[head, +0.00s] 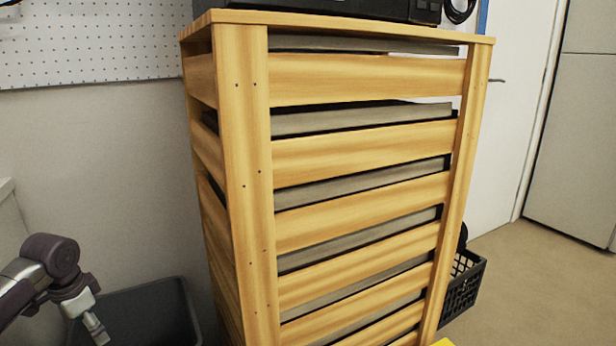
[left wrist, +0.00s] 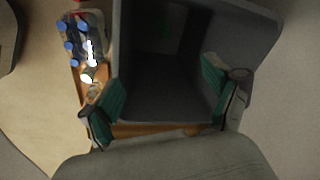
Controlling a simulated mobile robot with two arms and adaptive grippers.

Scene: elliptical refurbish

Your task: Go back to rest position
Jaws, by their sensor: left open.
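My left gripper (head: 95,326) is at the lower left of the head view, beside a dark grey bin. In the left wrist view my left gripper (left wrist: 163,78) has its two green-padded fingers spread wide apart, with nothing held between them. The grey bin (left wrist: 240,38) lies beyond the fingers, and its inside looks empty but dark. The bin (head: 150,308) also shows in the head view, on the floor by the wall. My right gripper is in neither view.
A tall slatted wooden rack (head: 365,160) stands close in front, with a black device (head: 340,8) on top. A black crate (head: 463,285) is behind its right side. Open floor (head: 545,285) lies to the right. Blue-capped bottles (left wrist: 82,42) stand left of the bin.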

